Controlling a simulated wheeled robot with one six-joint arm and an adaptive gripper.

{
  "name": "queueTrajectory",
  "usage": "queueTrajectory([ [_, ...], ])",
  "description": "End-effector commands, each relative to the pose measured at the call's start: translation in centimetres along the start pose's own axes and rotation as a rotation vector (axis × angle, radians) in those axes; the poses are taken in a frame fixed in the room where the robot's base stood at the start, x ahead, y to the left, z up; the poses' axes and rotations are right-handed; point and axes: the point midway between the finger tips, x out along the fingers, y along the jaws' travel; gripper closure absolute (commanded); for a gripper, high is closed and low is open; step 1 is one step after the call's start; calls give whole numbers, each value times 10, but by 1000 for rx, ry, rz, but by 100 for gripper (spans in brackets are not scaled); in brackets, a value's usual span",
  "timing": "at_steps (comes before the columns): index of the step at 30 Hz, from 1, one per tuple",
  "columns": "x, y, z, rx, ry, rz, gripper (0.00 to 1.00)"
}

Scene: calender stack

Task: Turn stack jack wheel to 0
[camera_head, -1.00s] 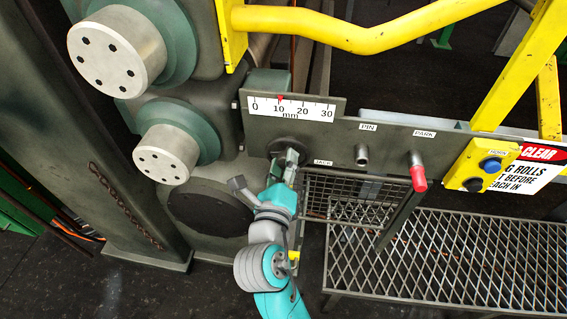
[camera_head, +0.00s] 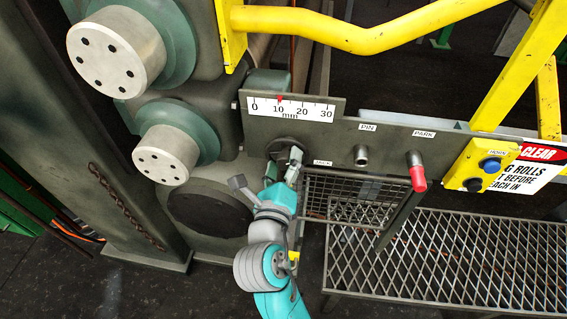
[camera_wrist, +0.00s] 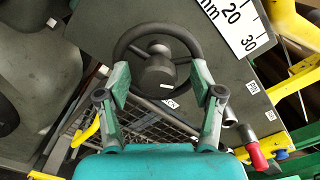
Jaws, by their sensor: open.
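The stack jack wheel (camera_wrist: 157,72) is a dark spoked handwheel with a round hub and a small white mark. In the head view the wheel (camera_head: 279,147) sits on the grey panel by the JACK label, partly hidden by my gripper. My gripper (camera_head: 282,168) is open in front of it. In the wrist view the fingers stand apart, their tips at the left and right sides of the wheel's rim; whether they touch it I cannot tell. The mm scale (camera_head: 290,109) runs 0 to 30, and its red pointer (camera_head: 280,98) stands near 10.
Right of the wheel are a PIN stub (camera_head: 361,155) and a red-tipped PARK handle (camera_head: 418,178). A yellow HORN button box (camera_head: 482,166) is further right. A wire basket (camera_head: 350,195) hangs below the panel. A yellow rail (camera_head: 360,35) crosses above.

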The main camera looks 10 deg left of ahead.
Motion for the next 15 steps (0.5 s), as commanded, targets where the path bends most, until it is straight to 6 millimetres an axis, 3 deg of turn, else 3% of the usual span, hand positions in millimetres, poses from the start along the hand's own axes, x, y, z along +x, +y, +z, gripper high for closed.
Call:
queueTrajectory([
  [15,0,-60,56,5,-3,-3,34],
])
